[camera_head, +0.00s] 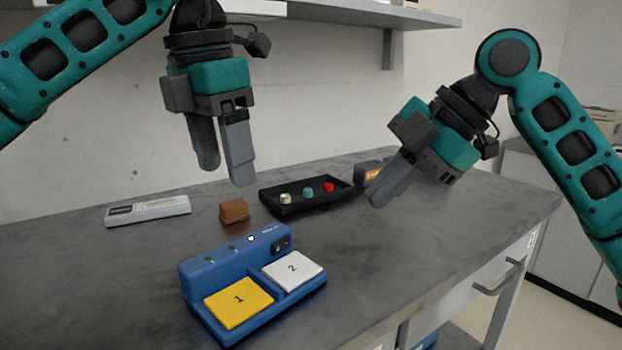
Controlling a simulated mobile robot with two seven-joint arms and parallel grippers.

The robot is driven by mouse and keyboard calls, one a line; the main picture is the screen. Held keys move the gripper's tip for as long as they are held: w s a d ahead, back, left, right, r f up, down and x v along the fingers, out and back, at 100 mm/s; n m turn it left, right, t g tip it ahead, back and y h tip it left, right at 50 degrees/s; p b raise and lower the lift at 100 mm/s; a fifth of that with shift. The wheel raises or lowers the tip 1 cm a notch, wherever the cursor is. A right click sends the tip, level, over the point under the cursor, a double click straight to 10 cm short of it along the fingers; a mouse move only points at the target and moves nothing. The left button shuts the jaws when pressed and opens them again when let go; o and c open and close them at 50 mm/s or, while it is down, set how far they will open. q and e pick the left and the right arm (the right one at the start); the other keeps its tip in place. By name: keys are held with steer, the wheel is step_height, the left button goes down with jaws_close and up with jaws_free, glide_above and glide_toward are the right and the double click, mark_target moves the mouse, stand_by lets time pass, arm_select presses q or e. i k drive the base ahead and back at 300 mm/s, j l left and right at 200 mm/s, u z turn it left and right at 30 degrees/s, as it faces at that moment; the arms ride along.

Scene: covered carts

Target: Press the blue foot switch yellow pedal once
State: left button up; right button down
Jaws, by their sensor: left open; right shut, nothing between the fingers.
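The blue foot switch (222,269) sits on the grey table near the front. Its yellow pedal (239,302), marked 1, is on the left, and its white pedal (292,270), marked 2, is on the right. My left gripper (225,175) is open and empty, pointing down in the air above and behind the switch. My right gripper (378,198) is shut and empty, tilted down to the left, in the air to the right of the switch. Neither gripper touches the switch.
A brown block (234,211) lies behind the switch. A black tray (332,201) holds white, teal and red pieces. A grey device (147,210) lies at the back left. A dark box (367,173) is partly hidden by my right gripper. The grey table (420,245) is clear on the right.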

mark_target(232, 305)
steer(key=k+l, duration=0.1)
steer(key=l, duration=0.8)
steer(key=k+l, duration=0.15)
steer(key=l, duration=0.35)
